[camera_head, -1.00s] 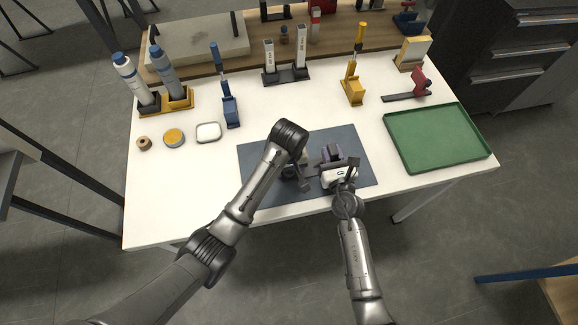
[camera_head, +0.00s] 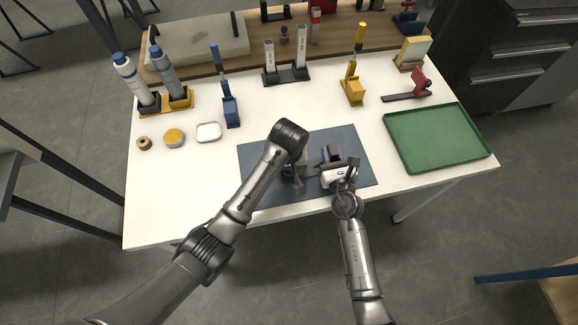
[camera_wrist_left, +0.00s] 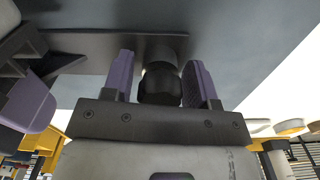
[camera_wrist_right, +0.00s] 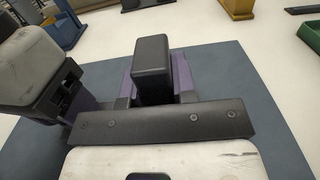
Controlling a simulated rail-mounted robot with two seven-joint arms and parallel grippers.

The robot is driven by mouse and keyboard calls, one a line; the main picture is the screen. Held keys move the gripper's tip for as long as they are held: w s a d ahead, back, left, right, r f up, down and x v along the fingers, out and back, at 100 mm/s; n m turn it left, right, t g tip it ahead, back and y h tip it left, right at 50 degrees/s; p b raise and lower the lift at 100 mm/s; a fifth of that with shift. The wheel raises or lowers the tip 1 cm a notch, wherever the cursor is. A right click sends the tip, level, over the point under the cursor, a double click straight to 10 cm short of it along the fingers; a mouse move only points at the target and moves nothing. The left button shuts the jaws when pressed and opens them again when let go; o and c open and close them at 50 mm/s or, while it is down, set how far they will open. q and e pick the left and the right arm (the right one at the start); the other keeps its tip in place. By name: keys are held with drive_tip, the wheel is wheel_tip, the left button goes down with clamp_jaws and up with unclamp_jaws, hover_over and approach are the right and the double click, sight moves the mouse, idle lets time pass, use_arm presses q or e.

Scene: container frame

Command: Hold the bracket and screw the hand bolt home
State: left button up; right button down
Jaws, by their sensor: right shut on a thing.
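My right gripper (camera_head: 333,157) is shut on the bracket over the blue-grey mat. The bracket's dark upright block (camera_wrist_right: 152,70) stands between the purple fingers in the right wrist view. Its dark flat plate (camera_wrist_left: 110,46) shows in the left wrist view. The hand bolt, a round black knob (camera_wrist_left: 160,85), sits below the plate between the fingers of my left gripper (camera_wrist_left: 160,80). A narrow gap shows beside the knob on the left, so the fingers are around it, not clamped. In the head view my left gripper (camera_head: 297,176) is low over the mat; the bolt is hidden there.
The blue-grey mat (camera_head: 262,190) lies at the table's front edge. A green tray (camera_head: 395,150) is to the right. Bottles in a yellow stand (camera_head: 180,103), a blue holder (camera_head: 231,112) and a yellow holder (camera_head: 352,92) stand behind. The two grippers are close together.

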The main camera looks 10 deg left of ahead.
use_arm(q)
drive_tip(key=shift+o, duration=1.1)
drive_tip(key=shift+r, duration=0.1)
wheel_tip(320, 180, up, 5)
drive_tip(key=shift+r, duration=0.1)
drive_tip(key=shift+w+r, duration=0.2)
drive_tip(key=shift+r, duration=0.4)
drive_tip(key=shift+s+a+r, duration=0.1)
drive_tip(key=shift+s+r, duration=0.05)
drive_tip(key=shift+r, duration=2.55)
drive_tip(key=shift+s, duration=0.1)
